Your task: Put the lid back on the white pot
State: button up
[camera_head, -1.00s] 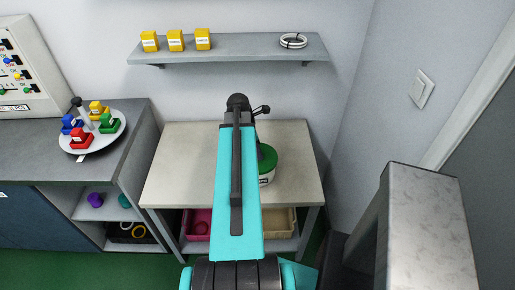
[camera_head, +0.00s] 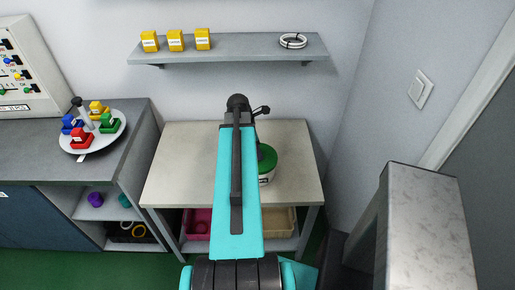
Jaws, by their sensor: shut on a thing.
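The white pot (camera_head: 267,179) stands on the pale table, right of my arm. Its left part is hidden behind the arm. A round green lid (camera_head: 268,158) shows at the top of the pot, also partly covered by the arm. I cannot tell from this view whether the lid rests on the rim or is just above it. My gripper is hidden behind my own turquoise arm, so neither its fingers nor what they touch can be seen.
The pale table (camera_head: 180,165) is clear to the left of my arm. A wall shelf (camera_head: 250,46) above holds yellow boxes and a white coil (camera_head: 293,41). A round tray (camera_head: 87,143) with coloured blocks is on the left counter. A grey post (camera_head: 425,220) stands at right.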

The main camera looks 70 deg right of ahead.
dwell(0.4)
jog(key=o, duration=1.1)
jog(key=shift+o, duration=0.8)
jog(key=o, duration=0.3)
jog(key=shift+o, duration=0.2)
jog(key=shift+s, duration=0.1)
jog(key=shift+r, duration=0.15)
jog(key=shift+s+r+p, duration=0.1)
jog(key=shift+r+p, duration=2.55)
jog(key=shift+r, duration=0.7)
jog(key=shift+c, duration=0.2)
grip_shut()
